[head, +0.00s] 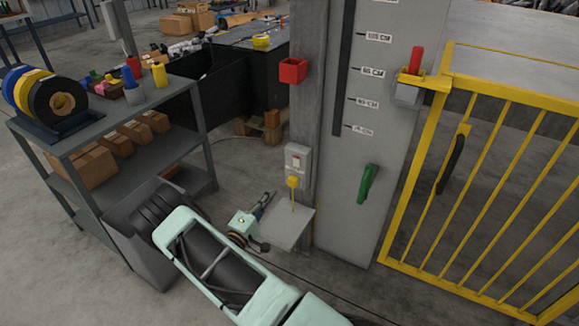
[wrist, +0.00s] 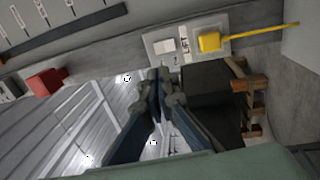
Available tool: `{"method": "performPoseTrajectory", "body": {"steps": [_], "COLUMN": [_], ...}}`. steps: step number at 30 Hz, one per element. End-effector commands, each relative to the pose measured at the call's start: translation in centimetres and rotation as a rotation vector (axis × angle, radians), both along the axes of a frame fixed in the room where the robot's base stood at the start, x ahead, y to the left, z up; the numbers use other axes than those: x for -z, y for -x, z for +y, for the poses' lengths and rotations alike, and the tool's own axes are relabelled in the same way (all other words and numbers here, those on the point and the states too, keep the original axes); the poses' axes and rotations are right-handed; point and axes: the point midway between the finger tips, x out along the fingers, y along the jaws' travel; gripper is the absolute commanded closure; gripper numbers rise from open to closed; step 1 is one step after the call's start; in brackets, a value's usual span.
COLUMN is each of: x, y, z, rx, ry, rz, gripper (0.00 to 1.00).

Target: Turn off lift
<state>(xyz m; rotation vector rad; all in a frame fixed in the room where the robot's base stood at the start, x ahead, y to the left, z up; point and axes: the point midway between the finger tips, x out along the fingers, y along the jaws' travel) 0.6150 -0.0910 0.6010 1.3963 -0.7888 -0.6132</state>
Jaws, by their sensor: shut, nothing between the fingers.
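The lift is a tall grey panel (head: 345,200) with height marks and a green handle (head: 368,184) low on its front. A white wall box with a switch (head: 297,158) is on the pillar to its left. A yellow plug (head: 292,182) with a yellow cord sits in its lower part. In the wrist view the white switch (wrist: 165,47) lies beside the yellow plug (wrist: 210,42). My gripper (head: 268,197) is shut and empty, to the left of and below the wall box. Its fingertips (wrist: 158,75) show just below the switch in the wrist view.
A red box (head: 292,70) is on the pillar above; it also shows in the wrist view (wrist: 45,82). A yellow gate (head: 490,180) stands right of the lift. A shelf (head: 110,120) with spools and boxes stands left. A grey plate (head: 288,228) is below the plug.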

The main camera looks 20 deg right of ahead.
Motion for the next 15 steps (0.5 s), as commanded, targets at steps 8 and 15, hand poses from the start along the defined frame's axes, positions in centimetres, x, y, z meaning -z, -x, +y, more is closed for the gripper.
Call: {"method": "performPoseTrajectory", "body": {"steps": [8,15], "x": [-0.1,-0.4], "y": [-0.2,-2.2], "z": [-0.2,-3.0], "rx": [0.002,0.006], "ry": [-0.001,-0.001], "rz": [-0.001,-0.004], "gripper": [1.00,1.00]}}
